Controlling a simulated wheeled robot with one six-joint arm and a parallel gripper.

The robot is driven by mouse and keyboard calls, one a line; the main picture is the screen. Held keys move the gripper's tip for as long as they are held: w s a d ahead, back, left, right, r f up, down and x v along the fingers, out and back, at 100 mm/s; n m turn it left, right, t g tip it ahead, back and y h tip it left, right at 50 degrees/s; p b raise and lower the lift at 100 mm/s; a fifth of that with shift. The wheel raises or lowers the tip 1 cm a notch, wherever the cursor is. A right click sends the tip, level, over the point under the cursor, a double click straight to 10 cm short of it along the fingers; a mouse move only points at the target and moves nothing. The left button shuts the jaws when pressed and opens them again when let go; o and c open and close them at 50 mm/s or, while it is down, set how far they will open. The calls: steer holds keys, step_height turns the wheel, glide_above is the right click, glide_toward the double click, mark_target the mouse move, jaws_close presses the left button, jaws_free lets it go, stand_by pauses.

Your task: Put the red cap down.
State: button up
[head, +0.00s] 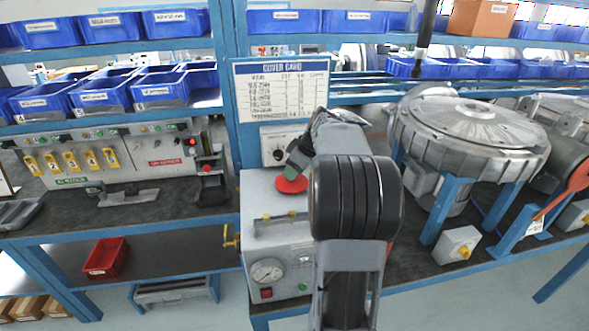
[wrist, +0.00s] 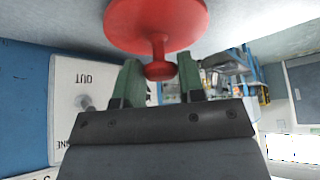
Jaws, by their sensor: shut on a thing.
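The red cap (head: 291,184) shows in the head view as a flat disc over the top of the grey box (head: 262,205). In the wrist view the cap (wrist: 157,22) is a wide red disc with a short stem and a knob. My gripper (wrist: 160,76) has its green fingers on either side of the knob and is shut on it. My gripper (head: 297,166) is partly hidden by my arm in the head view. The cap's disc is close to the box top; I cannot tell whether they touch.
A gauge (head: 267,271) is on the box front, and a yellow-handled valve (head: 230,239) sticks out at its left. A white panel with a dial (head: 277,148) stands behind the cap. A big metal blower (head: 472,128) is on the right. A red bin (head: 106,258) is on the lower shelf.

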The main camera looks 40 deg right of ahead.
steer(key=shift+f, duration=0.25)
steer(key=o, duration=1.1)
steer(key=shift+r, duration=0.1)
steer(key=shift+r+p, duration=0.55)
steer(key=v, duration=1.1)
steer(key=shift+s+d+r+b, duration=0.1)
steer(key=shift+s+r+b, duration=0.15)
steer(key=shift+b, duration=0.1)
